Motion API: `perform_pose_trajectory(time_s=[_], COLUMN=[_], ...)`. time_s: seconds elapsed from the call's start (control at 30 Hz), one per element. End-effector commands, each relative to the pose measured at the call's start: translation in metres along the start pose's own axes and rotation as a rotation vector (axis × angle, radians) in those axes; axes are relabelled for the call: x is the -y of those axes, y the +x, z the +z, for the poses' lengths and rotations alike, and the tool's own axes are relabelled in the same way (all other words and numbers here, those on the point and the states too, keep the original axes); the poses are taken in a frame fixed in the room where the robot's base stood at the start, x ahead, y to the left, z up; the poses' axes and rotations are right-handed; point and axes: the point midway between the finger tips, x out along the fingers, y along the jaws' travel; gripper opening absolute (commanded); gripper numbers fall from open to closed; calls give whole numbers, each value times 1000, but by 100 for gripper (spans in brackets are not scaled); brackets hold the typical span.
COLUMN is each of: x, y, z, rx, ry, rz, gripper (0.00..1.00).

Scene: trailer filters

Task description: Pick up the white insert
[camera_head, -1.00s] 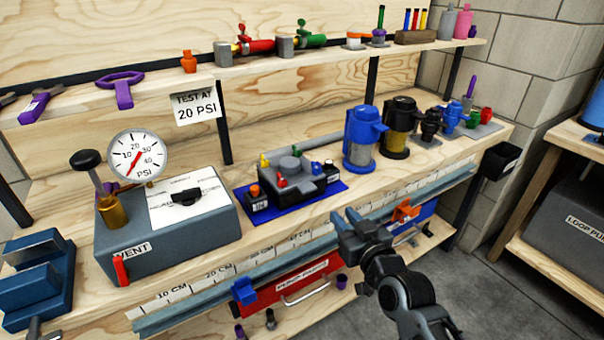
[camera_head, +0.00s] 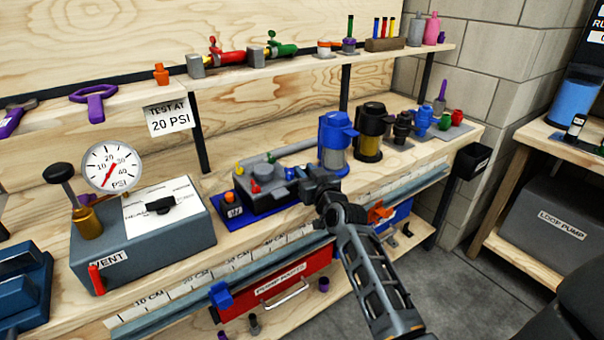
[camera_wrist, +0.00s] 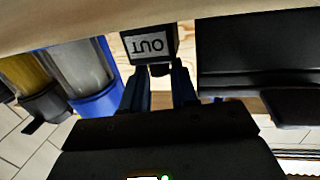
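I cannot make out a white insert for certain. The dark pump block (camera_head: 262,190) sits on a blue mat (camera_head: 231,222) on the bench, with several small coloured knobs. My gripper (camera_head: 303,178) is at the right end of this block and hides part of it. In the wrist view, my gripper (camera_wrist: 159,80) has its two blue fingers apart, with nothing seen held between them. A dark block with a white "OUT" label (camera_wrist: 151,46) is just beyond the fingertips. I cannot tell whether they touch it.
A blue-topped clear filter (camera_head: 334,150) and a black-topped yellow filter (camera_head: 369,140) stand close behind my gripper. The pressure gauge box (camera_head: 150,240) is at left. A shelf (camera_head: 250,76) with small parts runs above. A red drawer (camera_head: 275,287) is below.

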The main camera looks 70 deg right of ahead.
Motion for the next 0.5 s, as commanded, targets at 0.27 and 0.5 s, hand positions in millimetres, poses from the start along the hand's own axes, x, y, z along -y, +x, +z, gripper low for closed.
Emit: perform_pose_trajectory(time_s=[0.27, 0.5], x=[0, 0], y=[10, 9], z=[0, 0], rx=[-1, 0], ry=[0, 0], rz=[1, 1], gripper=[28, 13])
